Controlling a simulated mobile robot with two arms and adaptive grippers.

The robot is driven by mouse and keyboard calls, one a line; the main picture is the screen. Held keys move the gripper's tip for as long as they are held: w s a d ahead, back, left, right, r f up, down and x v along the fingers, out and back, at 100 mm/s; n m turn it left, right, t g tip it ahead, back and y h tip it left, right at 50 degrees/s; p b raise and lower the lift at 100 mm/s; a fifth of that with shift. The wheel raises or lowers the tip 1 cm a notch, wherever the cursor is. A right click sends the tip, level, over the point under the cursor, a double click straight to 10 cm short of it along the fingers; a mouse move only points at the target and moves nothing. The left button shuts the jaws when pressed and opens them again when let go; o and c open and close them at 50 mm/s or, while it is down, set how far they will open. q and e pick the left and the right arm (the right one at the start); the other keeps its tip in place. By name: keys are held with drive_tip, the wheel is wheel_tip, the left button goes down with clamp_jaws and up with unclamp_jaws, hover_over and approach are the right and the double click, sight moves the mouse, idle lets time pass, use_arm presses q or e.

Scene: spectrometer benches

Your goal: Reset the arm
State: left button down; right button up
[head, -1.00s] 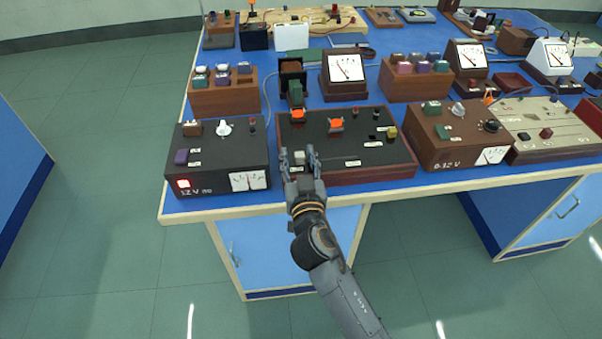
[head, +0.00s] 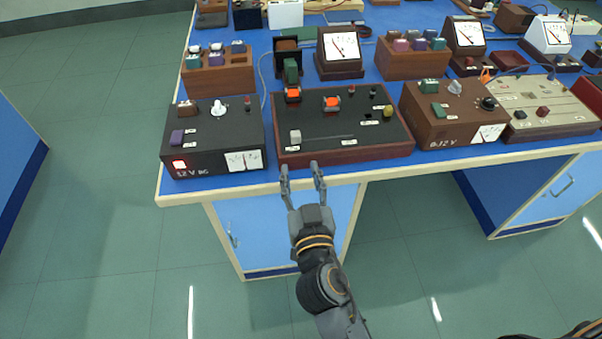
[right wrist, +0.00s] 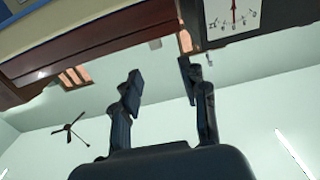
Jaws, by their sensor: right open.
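My right gripper (head: 302,181) is open and empty in the head view. Its fingers point at the bench's front edge, just in front of a black panel box with a red-brown frame (head: 345,155). The fingers appear apart from the box. The right wrist view shows both fingers (right wrist: 163,88) spread with nothing between them. The panel box carries a white knob (head: 295,137) at its front left, and orange switches (head: 332,103) further back. My left gripper is not in view.
A black 12 V supply (head: 212,140) stands left of the panel box and a brown supply (head: 455,115) stands right. Block racks (head: 218,80) and meters (head: 340,55) stand behind on the blue bench. Floor in front of the bench is clear on the left.

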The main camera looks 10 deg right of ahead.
wheel_tip(320, 180, down, 19)
drive_tip(key=s+a+n+g+y+p, duration=0.1)
drive_tip(key=s+a+n+g+y, duration=0.1)
drive_tip(key=g, duration=0.3)
drive_tip(key=s+d+f+n+g+p, duration=0.15)
drive_tip(key=s+f, duration=0.25)
drive_tip(key=f, duration=0.4)
drive_tip(key=s+d+f+g, duration=0.3)
drive_tip(key=s+f, duration=0.2)
drive_tip(key=f, duration=0.4)
drive_tip(key=s+d+f+g+h, duration=0.1)
drive_tip(key=s+d+f+g, duration=0.1)
drive_tip(key=s+d+f, duration=0.3)
drive_tip(key=s+d+f+m+g+p, duration=0.1)
drive_tip(key=s+d+f+g, duration=0.2)
drive_tip(key=s, duration=1)
drive_tip(key=s+d+f+g+h+p, duration=0.1)
drive_tip(key=s+d+f+g, duration=0.1)
drive_tip(key=s+d+f, duration=0.6)
drive_tip(key=shift+s+f+h, duration=0.3)
drive_tip(key=shift+s+f, duration=0.3)
drive_tip(key=shift+s, duration=0.25)
drive_tip(key=shift+m+g, duration=0.25)
